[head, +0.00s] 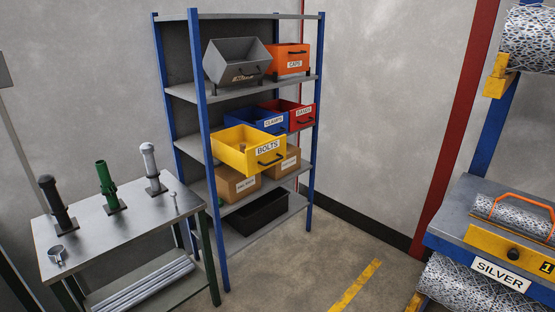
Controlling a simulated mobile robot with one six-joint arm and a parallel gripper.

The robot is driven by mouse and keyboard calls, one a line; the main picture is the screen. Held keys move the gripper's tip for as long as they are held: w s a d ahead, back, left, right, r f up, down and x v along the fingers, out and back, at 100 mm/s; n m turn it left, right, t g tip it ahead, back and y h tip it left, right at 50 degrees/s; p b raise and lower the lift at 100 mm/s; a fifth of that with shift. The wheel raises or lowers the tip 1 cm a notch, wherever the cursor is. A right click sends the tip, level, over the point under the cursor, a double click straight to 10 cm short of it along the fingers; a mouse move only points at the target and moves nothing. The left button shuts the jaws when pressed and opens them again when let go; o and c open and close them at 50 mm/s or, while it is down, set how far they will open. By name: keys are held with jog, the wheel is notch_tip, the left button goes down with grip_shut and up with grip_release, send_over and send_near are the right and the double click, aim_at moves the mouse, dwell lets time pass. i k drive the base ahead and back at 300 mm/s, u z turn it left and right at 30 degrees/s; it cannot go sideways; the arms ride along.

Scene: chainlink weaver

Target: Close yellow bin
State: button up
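The yellow bin (236,151) is labelled BOLTS and sits on the middle shelf of the blue-framed shelf rack (203,150). It sticks out past the shelf's front edge, pulled forward of the blue bin behind it. Its open top shows, with a small object inside that is too small to make out. A dark handle (270,160) is on its front face, under the label. My gripper is not in view.
The blue bin (256,120) and red bin (301,119) stand beside and behind it; cardboard boxes (236,186) sit below. A metal table (120,232) with several posts stands left. A SILVER-labelled cart (486,258) stands right. The floor (330,250) between is clear.

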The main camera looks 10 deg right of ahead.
aim_at(264, 150)
jog(key=u, duration=0.1)
jog(key=i, duration=0.95)
jog(key=z, duration=0.15)
jog(key=k, duration=0.95)
jog(key=u, duration=0.15)
jog(key=i, duration=0.6)
